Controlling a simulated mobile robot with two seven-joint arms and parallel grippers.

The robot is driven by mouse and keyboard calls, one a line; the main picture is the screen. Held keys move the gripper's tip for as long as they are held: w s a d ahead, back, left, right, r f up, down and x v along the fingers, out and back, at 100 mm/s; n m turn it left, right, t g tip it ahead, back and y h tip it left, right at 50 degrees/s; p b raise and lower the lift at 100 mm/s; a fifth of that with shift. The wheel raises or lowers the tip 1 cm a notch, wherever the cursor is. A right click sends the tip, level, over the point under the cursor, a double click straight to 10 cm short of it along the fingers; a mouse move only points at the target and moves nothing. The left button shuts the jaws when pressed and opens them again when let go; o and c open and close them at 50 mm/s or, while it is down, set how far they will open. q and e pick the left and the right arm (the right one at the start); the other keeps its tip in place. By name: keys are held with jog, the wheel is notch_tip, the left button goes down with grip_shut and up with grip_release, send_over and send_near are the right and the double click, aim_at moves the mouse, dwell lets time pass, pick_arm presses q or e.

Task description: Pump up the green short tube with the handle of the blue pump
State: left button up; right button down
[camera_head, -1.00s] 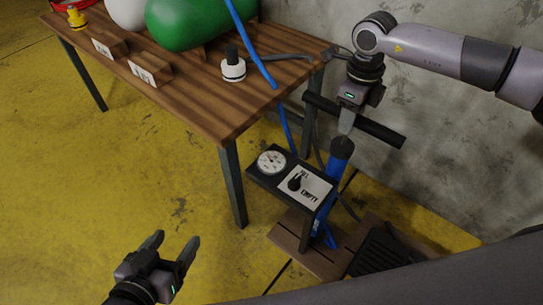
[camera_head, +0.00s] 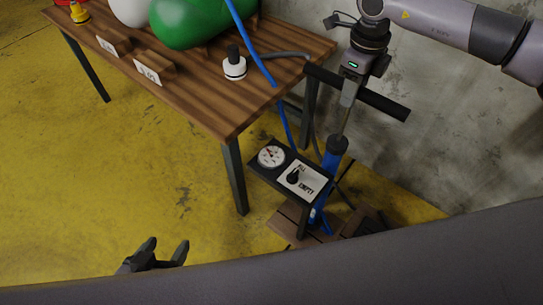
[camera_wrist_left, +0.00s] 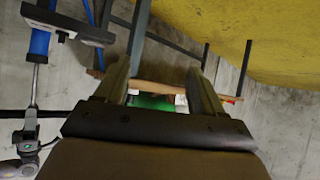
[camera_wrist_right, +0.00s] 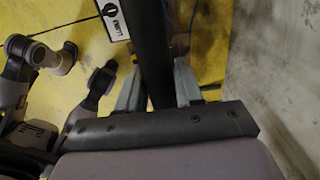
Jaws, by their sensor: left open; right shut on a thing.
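The green tube (camera_head: 185,24) lies on the wooden table at the top of the head view, cut off by the frame edge. The blue pump (camera_head: 328,175) stands upright on the floor beside the table. Its black handle (camera_head: 388,103) is raised, with the metal rod showing above the barrel. My right gripper (camera_head: 348,92) is shut on the handle, which also shows between its fingers in the right wrist view (camera_wrist_right: 150,45). My left gripper (camera_head: 164,250) is open and empty, low over the floor, partly hidden by my body. A stretch of green shows in the left wrist view (camera_wrist_left: 152,102).
A panel (camera_head: 302,178) with a FILL/EMPTY switch and a dial gauge (camera_head: 271,156) stands by the pump. A white fitting with a black top (camera_head: 234,67) and a blue hose (camera_head: 250,45) are at the table (camera_head: 205,85). A wall is at right; yellow floor left is clear.

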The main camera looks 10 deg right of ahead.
notch_tip(320, 180, down, 12)
jog(key=b, duration=0.6)
jog(key=shift+r, duration=0.1)
pick_arm(q)
jog(key=d, duration=0.1)
jog(key=w+d+r+h, duration=0.1)
jog(key=d, duration=0.1)
jog(key=w+d+t+h, duration=0.1)
jog(key=shift+w+d+r+m, duration=0.1)
jog(key=shift+d+r+m, duration=0.15)
jog(key=shift+m, duration=0.15)
jog(key=shift+f, duration=0.1)
pick_arm(e)
jog(key=shift+r, duration=0.1)
